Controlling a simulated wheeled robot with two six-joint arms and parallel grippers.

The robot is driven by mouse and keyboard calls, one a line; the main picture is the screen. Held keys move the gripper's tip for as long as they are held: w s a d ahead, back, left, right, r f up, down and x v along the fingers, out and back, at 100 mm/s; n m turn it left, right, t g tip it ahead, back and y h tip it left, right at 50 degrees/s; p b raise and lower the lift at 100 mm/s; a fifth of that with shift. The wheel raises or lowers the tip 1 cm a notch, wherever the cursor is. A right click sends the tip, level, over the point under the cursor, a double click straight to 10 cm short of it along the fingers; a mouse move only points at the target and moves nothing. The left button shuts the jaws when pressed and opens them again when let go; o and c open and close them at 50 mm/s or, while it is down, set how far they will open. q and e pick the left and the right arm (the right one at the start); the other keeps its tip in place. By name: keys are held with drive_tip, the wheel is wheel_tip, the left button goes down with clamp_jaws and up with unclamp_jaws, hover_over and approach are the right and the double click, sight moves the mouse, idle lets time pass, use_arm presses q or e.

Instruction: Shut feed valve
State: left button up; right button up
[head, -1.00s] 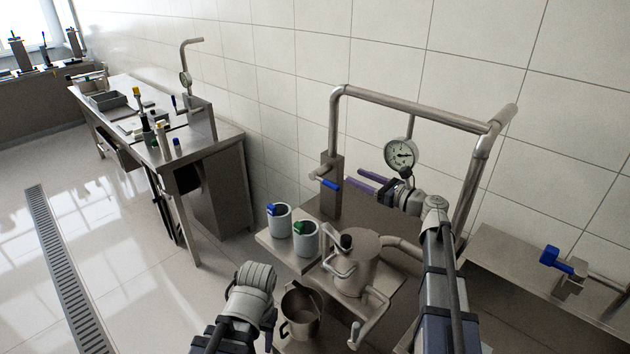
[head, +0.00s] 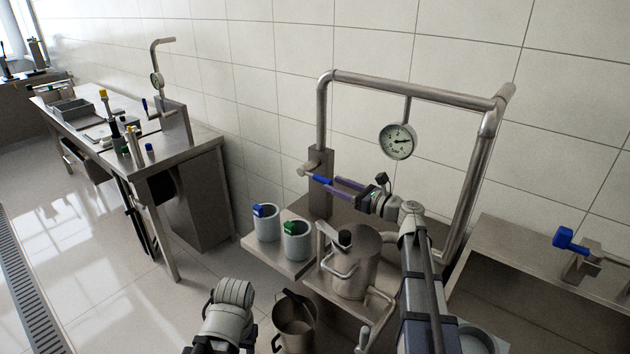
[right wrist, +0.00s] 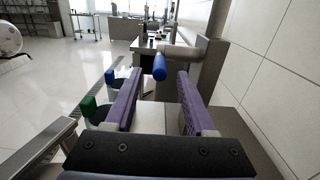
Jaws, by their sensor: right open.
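A valve with a blue lever (head: 321,180) sits on a steel post (head: 320,206) on the pipe frame; the lever sticks out toward my right gripper. My right gripper (head: 338,186) is open, its purple fingers reaching left toward the lever tip. In the right wrist view the blue lever end (right wrist: 160,68) shows between and beyond the two open fingers (right wrist: 158,88). I cannot tell whether they touch it. Part of my left arm shows at the bottom of the head view, but its fingers do not show.
A pressure gauge (head: 397,141) hangs from the pipe above my right arm. A lidded steel vessel (head: 352,268) and two pots with blue (head: 266,224) and green (head: 297,243) clips stand below. Another blue-handled valve (head: 570,241) is at right. The tiled wall is close behind.

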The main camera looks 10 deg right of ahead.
sight(305, 172)
drive_tip(key=x, duration=0.7)
drive_tip(key=shift+w+a, duration=0.2)
drive_tip(key=shift+w, duration=0.1)
drive_tip(key=shift+c, duration=0.2)
clamp_jaws()
idle(1.0)
